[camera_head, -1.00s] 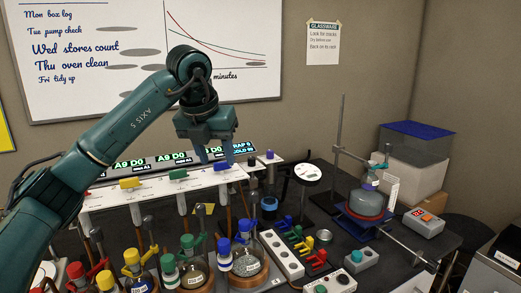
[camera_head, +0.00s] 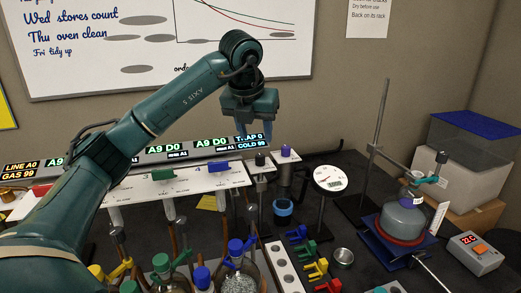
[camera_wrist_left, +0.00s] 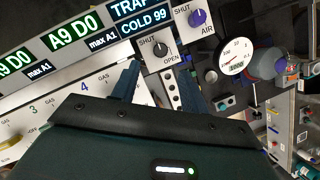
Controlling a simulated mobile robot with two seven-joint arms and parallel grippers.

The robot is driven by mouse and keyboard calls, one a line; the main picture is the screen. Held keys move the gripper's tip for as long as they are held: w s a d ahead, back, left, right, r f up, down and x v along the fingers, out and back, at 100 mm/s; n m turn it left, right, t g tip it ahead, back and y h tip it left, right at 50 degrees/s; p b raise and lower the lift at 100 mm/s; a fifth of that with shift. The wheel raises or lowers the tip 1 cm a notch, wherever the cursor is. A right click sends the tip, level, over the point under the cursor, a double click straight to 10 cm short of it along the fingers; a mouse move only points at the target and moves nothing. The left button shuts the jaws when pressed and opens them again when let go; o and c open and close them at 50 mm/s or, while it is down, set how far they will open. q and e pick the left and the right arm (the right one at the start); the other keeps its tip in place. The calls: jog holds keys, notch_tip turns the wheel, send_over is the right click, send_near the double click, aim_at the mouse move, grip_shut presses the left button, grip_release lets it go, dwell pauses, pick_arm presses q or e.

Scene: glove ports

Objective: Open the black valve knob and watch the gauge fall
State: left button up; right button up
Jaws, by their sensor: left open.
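The black valve knob (camera_wrist_left: 160,49) sits on a white plate marked SHUT and OPEN in the left wrist view. In the head view the black valve knob (camera_head: 260,159) stands at the right end of the white manifold, just below my left gripper (camera_head: 254,130). My left gripper (camera_wrist_left: 160,80) is open and empty, its two fingers below the knob in the wrist view and apart from it. The round white gauge (camera_head: 330,178) stands right of the knob; the gauge (camera_wrist_left: 236,57) also shows in the wrist view, its needle too small to read surely. My right gripper is not in view.
A purple knob (camera_wrist_left: 198,18) marked AIR is close beside the black one. Coloured taps, including a blue one (camera_head: 218,167), line the manifold. Display panels (camera_head: 212,142) run behind it. A flask (camera_head: 403,220) on a blue stand is at the right.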

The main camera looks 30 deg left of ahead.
aim_at(260, 156)
pick_arm(q)
jog(key=p+x, duration=0.1)
jog(key=x, duration=0.7)
jog(key=shift+c, duration=0.3)
grip_shut()
